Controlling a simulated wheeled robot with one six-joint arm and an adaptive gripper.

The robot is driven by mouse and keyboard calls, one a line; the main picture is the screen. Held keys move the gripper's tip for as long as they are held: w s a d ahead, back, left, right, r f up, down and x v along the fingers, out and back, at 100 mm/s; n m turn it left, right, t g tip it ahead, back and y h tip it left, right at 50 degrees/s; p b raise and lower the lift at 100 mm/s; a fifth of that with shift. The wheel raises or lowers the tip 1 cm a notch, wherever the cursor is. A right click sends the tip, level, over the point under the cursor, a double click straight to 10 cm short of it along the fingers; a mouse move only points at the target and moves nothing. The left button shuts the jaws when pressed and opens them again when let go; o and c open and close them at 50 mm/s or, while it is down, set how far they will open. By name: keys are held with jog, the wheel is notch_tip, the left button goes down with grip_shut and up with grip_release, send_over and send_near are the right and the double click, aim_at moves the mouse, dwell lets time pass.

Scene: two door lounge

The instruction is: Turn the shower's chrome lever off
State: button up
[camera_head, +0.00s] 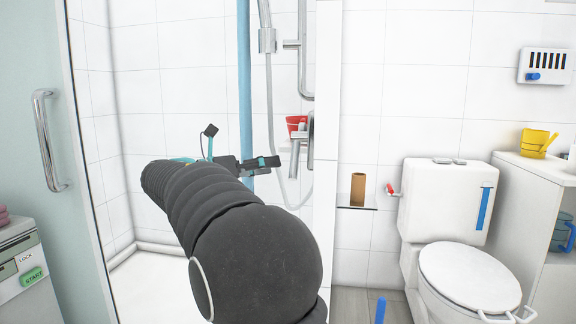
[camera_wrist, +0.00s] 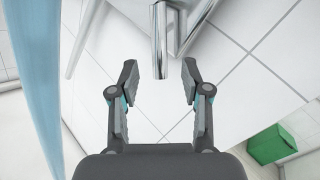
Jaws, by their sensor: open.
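The shower's chrome lever (camera_head: 294,160) hangs down from the chrome mixer (camera_head: 301,128) on the white tiled wall. In the wrist view the lever (camera_wrist: 159,42) points down between my fingers, with its lower end around fingertip height and a gap on each side. My gripper (camera_wrist: 160,72) is open and empty; I cannot tell whether the lever's end is fully between the fingertips in depth. In the head view my gripper (camera_head: 276,162) is just left of the lever, partly seen past my dark arm.
A light blue vertical band (camera_head: 245,80) runs beside my gripper, left in the wrist view (camera_wrist: 36,80). A hand shower (camera_head: 267,40) and hose hang nearby. A red cup (camera_head: 296,123) sits by the mixer. A wall edge (camera_head: 327,200) stands right; a glass door handle (camera_head: 48,140) is left.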

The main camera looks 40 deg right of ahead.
jog(key=d, duration=0.4)
jog(key=s+d, duration=0.1)
jog(key=d, duration=0.1)
jog(key=shift+d, duration=0.2)
grip_shut()
